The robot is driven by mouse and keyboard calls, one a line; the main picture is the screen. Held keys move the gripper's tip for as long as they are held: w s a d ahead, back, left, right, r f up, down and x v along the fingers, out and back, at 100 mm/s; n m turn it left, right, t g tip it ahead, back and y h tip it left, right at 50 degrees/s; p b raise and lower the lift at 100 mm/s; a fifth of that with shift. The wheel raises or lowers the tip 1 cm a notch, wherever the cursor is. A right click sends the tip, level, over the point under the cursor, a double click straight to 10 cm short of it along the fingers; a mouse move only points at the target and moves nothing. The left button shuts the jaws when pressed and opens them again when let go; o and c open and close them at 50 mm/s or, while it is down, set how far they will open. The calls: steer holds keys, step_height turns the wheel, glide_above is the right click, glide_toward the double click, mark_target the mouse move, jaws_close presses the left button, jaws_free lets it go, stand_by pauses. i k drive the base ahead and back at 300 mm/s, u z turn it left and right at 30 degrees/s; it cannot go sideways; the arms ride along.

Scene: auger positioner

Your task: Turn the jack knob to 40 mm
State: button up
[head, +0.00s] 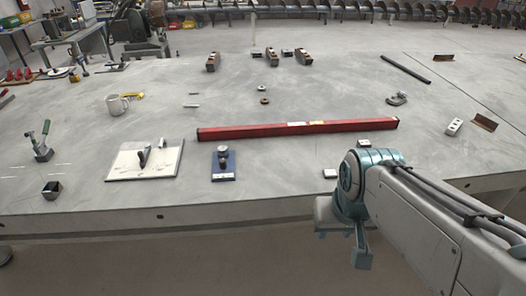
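A small device with a blue base and a rounded grey knob on top (223,158) stands near the table's front edge, left of centre. It looks like the jack, but any scale or reading on it is too small to make out. My gripper (343,245) hangs at the end of my arm, in front of the table's front edge, to the right of the blue device and well apart from it. The wrist hides part of the gripper, and I cannot tell whether its fingers are open or shut. Nothing is visibly held in it.
A white plate with a dark handle (120,165) lies left of the blue device. A long red level (300,130) lies behind it. Small metal blocks (330,173) sit near my wrist. The grey tabletop (285,180) between device and wrist is mostly clear.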

mark_target(222, 162)
steer(key=z, duration=0.65)
steer(key=k, duration=0.85)
steer(key=z, duration=0.35)
steer(key=i, duration=1.35)
steer(key=u, duration=1.5)
steer(key=i, duration=0.9)
steer(key=u, duration=0.85)
